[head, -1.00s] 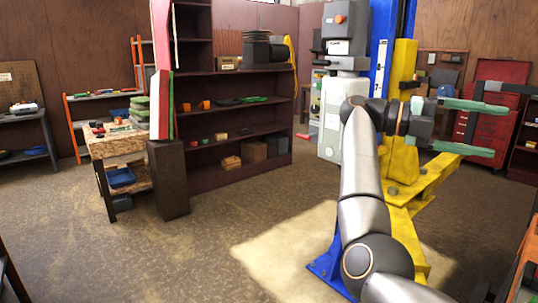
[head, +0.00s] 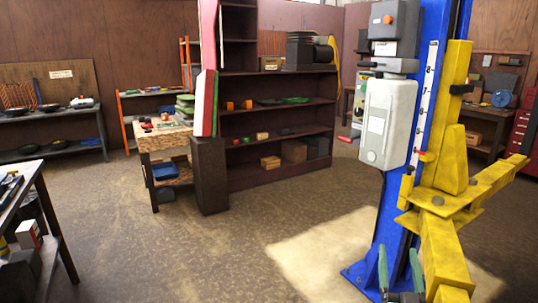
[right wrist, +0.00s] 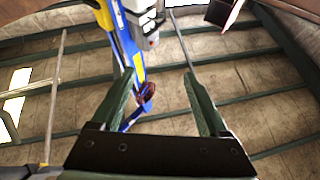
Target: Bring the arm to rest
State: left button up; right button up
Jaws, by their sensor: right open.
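My right gripper (head: 400,262) shows at the bottom edge of the head view, its two green fingers pointing up and spread apart with nothing between them. The rest of that arm is out of the head view. In the right wrist view the same gripper (right wrist: 162,92) is open and empty, facing up toward the ceiling beams. The mower lift stands just beyond it, with a blue column (head: 428,120), a yellow carriage and arms (head: 440,215), and a grey control box (head: 387,122). The column also shows in the right wrist view (right wrist: 128,45). My left gripper is out of view.
A dark shelf unit (head: 280,125) and a small wooden workbench (head: 160,140) stand at the back. A table (head: 35,175) is at the left edge. A red cabinet (head: 522,130) is at the far right. The middle floor (head: 240,235) is clear.

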jog(key=s+a+f+n+g+y, duration=0.2)
jog(key=s+a+f, duration=0.4)
jog(key=f, duration=0.6)
jog(key=s+a+f+n+g+y, duration=0.3)
jog(key=s+a+f+g+y, duration=0.2)
jog(key=s+f, duration=0.6)
jog(key=f+g, duration=0.1)
jog(key=g, duration=0.1)
jog(key=shift+a+f+g+y, duration=0.3)
jog(key=shift+a+f, duration=0.1)
jog(key=s+a+f+g, duration=0.1)
jog(key=s+f, duration=0.1)
jog(key=s, duration=0.1)
jog(key=s+a+f+g, duration=0.1)
jog(key=s+f, duration=0.1)
jog(key=s, duration=0.2)
jog(key=s+a+f+n+g, duration=0.1)
jog(key=s+f+g, duration=0.1)
jog(key=s, duration=0.2)
jog(key=shift+s+a+y, duration=0.15)
jog(key=shift+s+y, duration=0.1)
jog(key=shift+y, duration=0.05)
jog(key=shift+c, duration=0.3)
